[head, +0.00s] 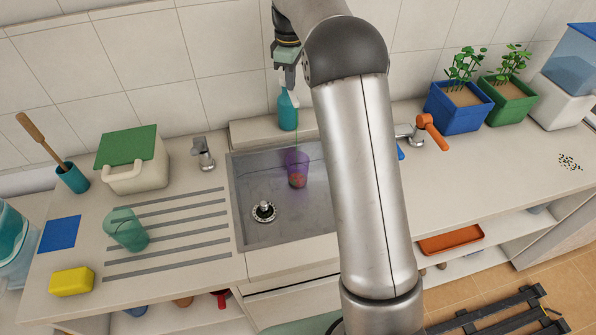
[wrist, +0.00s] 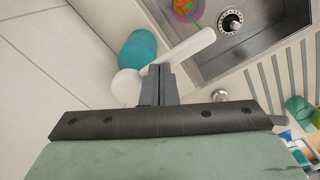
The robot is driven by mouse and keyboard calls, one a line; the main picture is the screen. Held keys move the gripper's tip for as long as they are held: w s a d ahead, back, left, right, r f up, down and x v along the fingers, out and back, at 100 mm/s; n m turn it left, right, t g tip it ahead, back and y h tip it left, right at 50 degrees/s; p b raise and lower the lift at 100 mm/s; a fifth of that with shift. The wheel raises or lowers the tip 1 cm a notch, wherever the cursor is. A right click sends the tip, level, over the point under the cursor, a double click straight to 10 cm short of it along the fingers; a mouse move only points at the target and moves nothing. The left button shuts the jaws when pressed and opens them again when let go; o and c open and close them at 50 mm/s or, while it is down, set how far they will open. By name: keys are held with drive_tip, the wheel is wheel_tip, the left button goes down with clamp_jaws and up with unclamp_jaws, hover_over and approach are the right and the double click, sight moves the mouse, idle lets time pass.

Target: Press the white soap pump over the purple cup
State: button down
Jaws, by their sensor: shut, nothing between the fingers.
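The soap bottle (head: 288,112) is teal and stands upright on the ledge behind the sink. Its white pump head (wrist: 127,85) and long spout (wrist: 191,48) show in the wrist view, with the spout pointing toward the sink. The translucent purple cup (head: 297,160) stands in the sink with something reddish in it; part of it also shows at the top of the wrist view (wrist: 181,10). My gripper (head: 288,85) is shut and empty, pointing down directly at the pump head. Its fingertips overlap the pump in both views; I cannot tell whether they touch it.
The sink (head: 242,205) has a drain at its left. A tap (head: 203,152) stands left of it; an orange-handled tap (head: 431,130) stands right. The tiled wall is close behind.

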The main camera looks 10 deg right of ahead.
wheel_tip(320, 180, up, 8)
drive_tip(key=p, duration=0.6)
idle(0.6)
drive_tip(key=s+m+b, duration=0.2)
drive_tip(key=s+m, duration=0.5)
drive_tip(key=s, duration=1.3)
drive_tip(key=s+f+m+b, duration=0.1)
drive_tip(key=s+f, duration=0.3)
drive_tip(key=s, duration=0.6)
drive_tip(key=s+f+m+t+b, duration=0.1)
drive_tip(key=s+f+m, duration=0.3)
drive_tip(key=s, duration=0.6)
drive_tip(key=shift+f, duration=0.45)
